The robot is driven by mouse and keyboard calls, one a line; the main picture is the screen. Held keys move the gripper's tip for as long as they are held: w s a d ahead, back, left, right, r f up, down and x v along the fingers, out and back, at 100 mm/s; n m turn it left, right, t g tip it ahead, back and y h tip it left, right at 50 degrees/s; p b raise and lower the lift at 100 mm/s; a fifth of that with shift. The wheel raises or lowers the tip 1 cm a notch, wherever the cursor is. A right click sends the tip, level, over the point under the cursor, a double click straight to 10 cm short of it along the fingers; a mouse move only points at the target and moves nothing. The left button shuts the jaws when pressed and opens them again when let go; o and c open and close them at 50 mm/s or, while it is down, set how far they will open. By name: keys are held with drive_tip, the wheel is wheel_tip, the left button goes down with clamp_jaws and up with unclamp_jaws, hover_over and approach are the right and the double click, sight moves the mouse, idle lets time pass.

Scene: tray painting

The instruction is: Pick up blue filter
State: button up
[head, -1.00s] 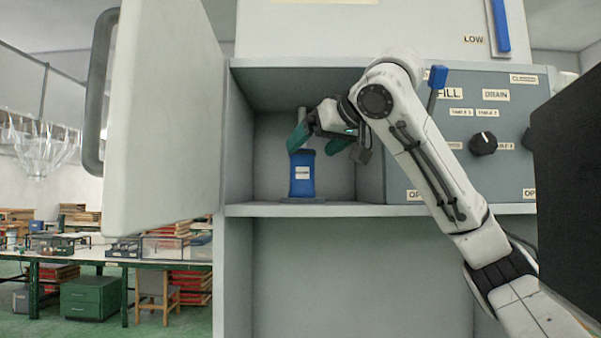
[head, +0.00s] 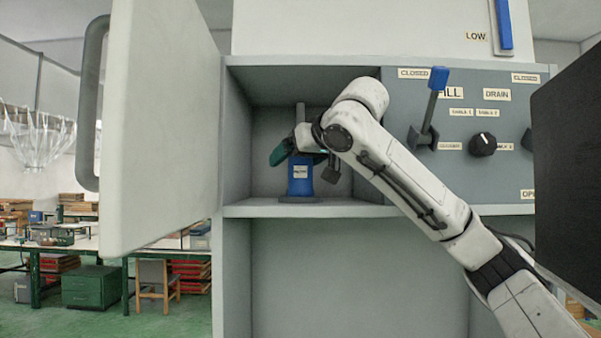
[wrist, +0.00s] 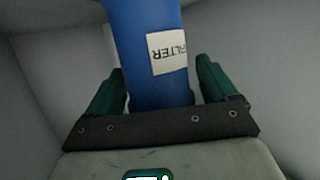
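The blue filter (head: 301,183) is an upright blue cylinder with a white label. It stands on the shelf of the open grey compartment, on a dark base with a thin post rising behind it. My gripper (head: 304,160) is at the filter's upper part, its green fingers spread. In the wrist view the filter (wrist: 150,50) lies between the two green fingers of my gripper (wrist: 160,80), with its label upside down. A narrow gap shows at the right finger; contact at the left one cannot be told. The filter's top is partly hidden by my gripper in the head view.
A white door (head: 165,130) with a grey handle stands open at the left. The compartment walls are close around my gripper. A control panel (head: 465,110) with a blue-tipped lever (head: 436,90) and a black knob (head: 482,144) is at the right. A dark panel (head: 570,170) stands far right.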

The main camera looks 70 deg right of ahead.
drive_tip(key=c, duration=1)
drive_tip(key=shift+r, duration=0.2)
